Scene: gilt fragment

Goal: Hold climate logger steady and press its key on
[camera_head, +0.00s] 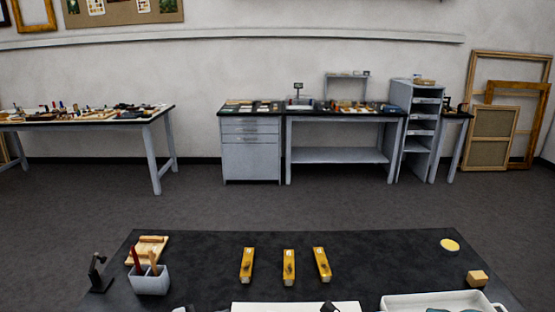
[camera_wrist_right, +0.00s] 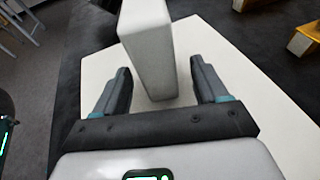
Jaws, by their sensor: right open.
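A plain white upright block (camera_wrist_right: 148,40), which may be the climate logger, stands on a pale board (camera_wrist_right: 235,65) in the right wrist view. No key or display shows on the sides in sight. My right gripper (camera_wrist_right: 160,72) is open, with one dark finger on each side of the block's lower part. Gaps show between the fingers and the block, so it is not gripped. In the head view the pale board (camera_head: 270,308) is cut off at the bottom edge, and the block cannot be made out there. My left gripper's fingers are not seen.
On the dark table (camera_head: 200,262) stand a pen holder (camera_head: 150,284), a black stand (camera_head: 99,272), several yellow tools including one in the middle (camera_head: 289,265), a wooden block (camera_head: 477,278), a round yellow piece (camera_head: 450,245) and a white tray (camera_head: 400,302).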

